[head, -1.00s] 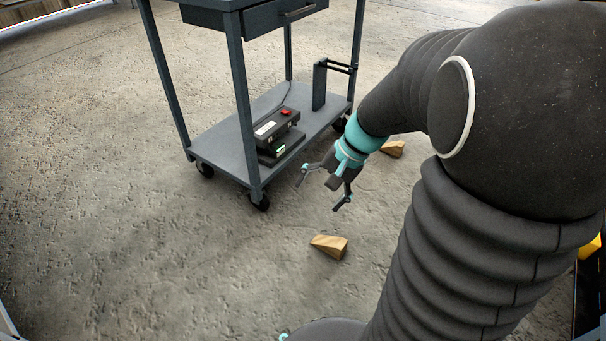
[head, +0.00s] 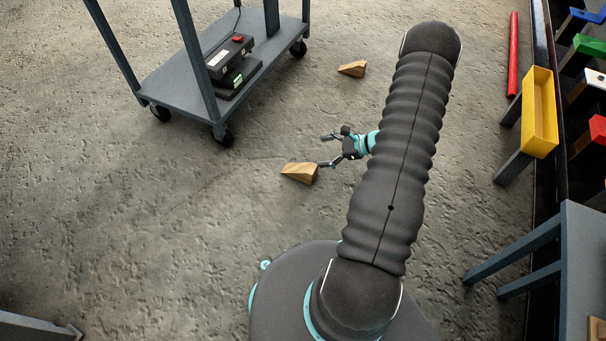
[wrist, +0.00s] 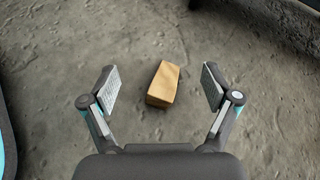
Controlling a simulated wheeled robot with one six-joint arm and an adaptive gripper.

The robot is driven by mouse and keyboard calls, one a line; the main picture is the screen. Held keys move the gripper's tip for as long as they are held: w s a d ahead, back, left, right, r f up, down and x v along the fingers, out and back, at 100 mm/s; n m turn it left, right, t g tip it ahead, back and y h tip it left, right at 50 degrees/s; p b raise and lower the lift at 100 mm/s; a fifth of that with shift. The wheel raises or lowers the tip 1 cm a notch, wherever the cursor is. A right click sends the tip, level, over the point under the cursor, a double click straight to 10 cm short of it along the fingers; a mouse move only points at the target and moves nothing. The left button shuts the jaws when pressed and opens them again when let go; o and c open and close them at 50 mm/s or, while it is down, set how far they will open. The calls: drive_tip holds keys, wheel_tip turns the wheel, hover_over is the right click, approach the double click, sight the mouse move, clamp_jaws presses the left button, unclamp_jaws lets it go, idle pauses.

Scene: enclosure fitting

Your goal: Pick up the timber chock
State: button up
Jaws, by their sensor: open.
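A wedge-shaped wooden chock (head: 300,172) lies on the concrete floor in the head view. A second, similar wooden chock (head: 352,69) lies farther back, near the cart's rear wheel. My gripper (head: 328,150) is open and empty, just right of the nearer chock in the head view. In the wrist view, one chock (wrist: 163,84) lies on the floor ahead, between the two spread fingers of my gripper (wrist: 160,88). The fingers appear apart from it on both sides.
A grey wheeled cart (head: 180,92) stands at the upper left, with a black device (head: 229,58) on its lower shelf. A yellow bin (head: 540,112), a red bar (head: 513,55) and a grey bench (head: 583,262) are at the right.

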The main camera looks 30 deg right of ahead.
sight(315, 172)
drive_tip(key=s+d+f+m+t, duration=0.1)
drive_tip(key=f, duration=0.3)
drive_tip(key=s+d+f+m+t+h, duration=0.1)
drive_tip(key=f+m, duration=0.1)
drive_tip(key=f, duration=0.2)
drive_tip(key=s+d+f+m, duration=0.1)
drive_tip(key=f+m, duration=0.1)
drive_tip(key=f, duration=0.2)
drive_tip(key=shift+d+t+h+b, duration=0.3)
drive_tip(key=shift+d+t, duration=0.1)
drive_tip(key=shift+f, duration=0.35)
drive_tip(key=x, duration=0.7)
drive_tip(key=shift+w+a+b, duration=0.2)
drive_tip(key=shift+w+b, duration=0.1)
drive_tip(key=shift+b, duration=0.05)
drive_tip(key=shift+r+x, duration=0.2)
drive_tip(key=shift+x, duration=2.7)
drive_tip(key=c, duration=1.2)
